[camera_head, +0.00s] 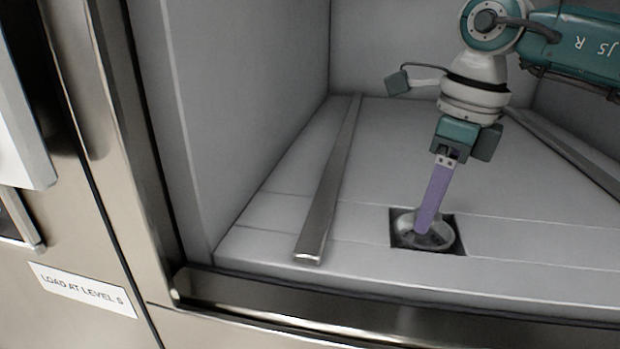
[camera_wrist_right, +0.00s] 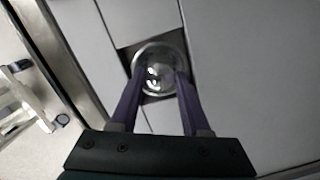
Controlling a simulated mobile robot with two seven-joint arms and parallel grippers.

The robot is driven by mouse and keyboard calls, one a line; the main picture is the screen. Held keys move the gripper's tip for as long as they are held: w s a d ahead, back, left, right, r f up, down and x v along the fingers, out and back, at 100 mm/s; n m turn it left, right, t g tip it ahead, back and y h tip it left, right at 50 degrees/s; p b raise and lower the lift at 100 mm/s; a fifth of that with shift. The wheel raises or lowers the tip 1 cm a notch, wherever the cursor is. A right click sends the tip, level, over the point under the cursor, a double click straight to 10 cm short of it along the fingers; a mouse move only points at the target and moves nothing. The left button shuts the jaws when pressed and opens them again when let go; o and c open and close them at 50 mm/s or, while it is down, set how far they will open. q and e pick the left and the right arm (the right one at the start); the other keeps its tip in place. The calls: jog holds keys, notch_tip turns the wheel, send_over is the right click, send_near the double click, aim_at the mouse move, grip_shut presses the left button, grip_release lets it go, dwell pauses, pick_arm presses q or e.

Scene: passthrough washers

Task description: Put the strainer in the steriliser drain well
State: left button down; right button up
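The strainer (camera_head: 441,239) is a round grey metal piece with a raised rim. It sits in the square, dark drain well (camera_head: 397,237) in the chamber floor; whether it is fully seated I cannot tell. The right wrist view also shows the strainer (camera_wrist_right: 158,60) inside the dark well (camera_wrist_right: 125,53). My right gripper (camera_head: 425,230) points down from above, its purple fingertips low at the strainer. In the right wrist view the fingers (camera_wrist_right: 161,84) are apart, with the strainer's shiny middle visible between them. My left gripper is not in view.
Metal rails (camera_head: 330,185) (camera_head: 570,155) run along the pale chamber floor on both sides of the well. A steel front sill (camera_head: 330,318) borders the opening. The left wall (camera_head: 215,90) stands close by. A label (camera_head: 82,290) reads "LOAD AT LEVEL 5".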

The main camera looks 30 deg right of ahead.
aim_at(441, 215)
jog(key=o, duration=0.4)
jog(key=shift+r, duration=0.6)
jog(key=r, duration=0.3)
jog(key=r+p, duration=0.1)
jog(key=r, duration=0.3)
jog(key=s+r+p, duration=0.1)
jog(key=r, duration=0.3)
jog(key=shift+s+d, duration=0.1)
jog(key=shift+d, duration=0.25)
